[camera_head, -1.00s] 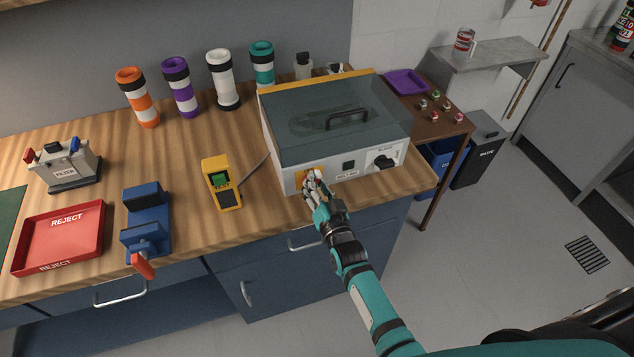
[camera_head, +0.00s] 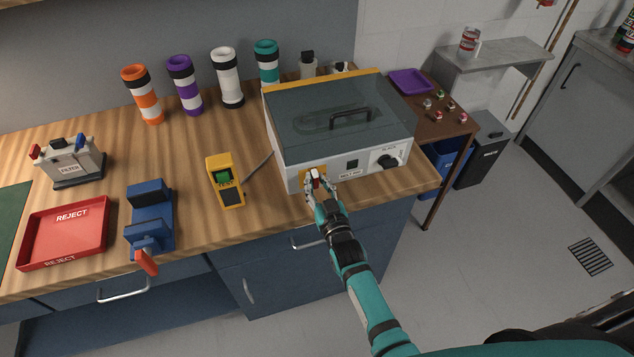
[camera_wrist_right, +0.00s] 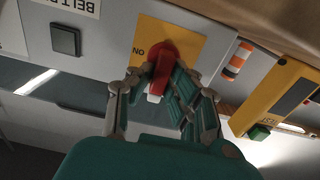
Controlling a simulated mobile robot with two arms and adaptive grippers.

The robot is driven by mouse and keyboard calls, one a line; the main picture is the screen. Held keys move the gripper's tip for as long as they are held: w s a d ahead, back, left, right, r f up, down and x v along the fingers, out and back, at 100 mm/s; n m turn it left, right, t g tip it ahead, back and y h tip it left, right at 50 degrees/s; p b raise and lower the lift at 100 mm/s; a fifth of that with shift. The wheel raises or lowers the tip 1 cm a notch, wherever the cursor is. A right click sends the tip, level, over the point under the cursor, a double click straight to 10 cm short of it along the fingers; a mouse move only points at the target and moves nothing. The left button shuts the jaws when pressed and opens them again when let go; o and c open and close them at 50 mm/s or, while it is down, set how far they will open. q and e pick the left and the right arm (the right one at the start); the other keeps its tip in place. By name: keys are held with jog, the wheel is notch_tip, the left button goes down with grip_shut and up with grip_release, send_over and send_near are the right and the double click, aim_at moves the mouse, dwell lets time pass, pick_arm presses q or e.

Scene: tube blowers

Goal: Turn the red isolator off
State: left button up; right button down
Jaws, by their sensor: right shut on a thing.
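The red isolator (camera_wrist_right: 162,62) is a red rotary handle with a white tip on a yellow plate (camera_wrist_right: 185,42) on the front of the grey box. In the head view my right gripper (camera_head: 318,182) reaches the box's front left and covers most of the isolator. The machine box (camera_head: 340,125) has a dark clear lid with a black handle. My left gripper is not in view.
A black square switch (camera_head: 351,164) and a black knob (camera_head: 387,161) are right of the isolator. A yellow tester (camera_head: 226,182) stands left of the box. A red reject tray (camera_head: 64,232) and a blue clamp (camera_head: 150,215) are further left.

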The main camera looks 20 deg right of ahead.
jog(key=shift+f, duration=0.15)
jog(key=c, duration=1.3)
grip_release()
jog(key=s, duration=1.2)
jog(key=shift+d, duration=0.15)
jog(key=s+a+f+n+g+y+b, duration=0.1)
jog(key=s+f+g, duration=0.4)
jog(key=f, duration=0.9)
jog(key=s+f+g+b, duration=0.25)
jog(key=s+f, duration=0.35)
jog(key=f, duration=0.9)
jog(key=s+d+f+g, duration=0.2)
jog(key=s+f, duration=0.4)
jog(key=s, duration=0.3)
jog(key=s+d+f+g+h+b, duration=0.1)
jog(key=s+d+f+g, duration=0.2)
jog(key=s+f, duration=0.3)
jog(key=s+d+f+g, duration=0.3)
jog(key=s+f, duration=0.4)
jog(key=s, duration=0.6)
jog(key=shift+d+n+g+h+b, duration=0.15)
jog(key=shift+n+g+h+b, duration=0.2)
jog(key=shift+g, duration=0.4)
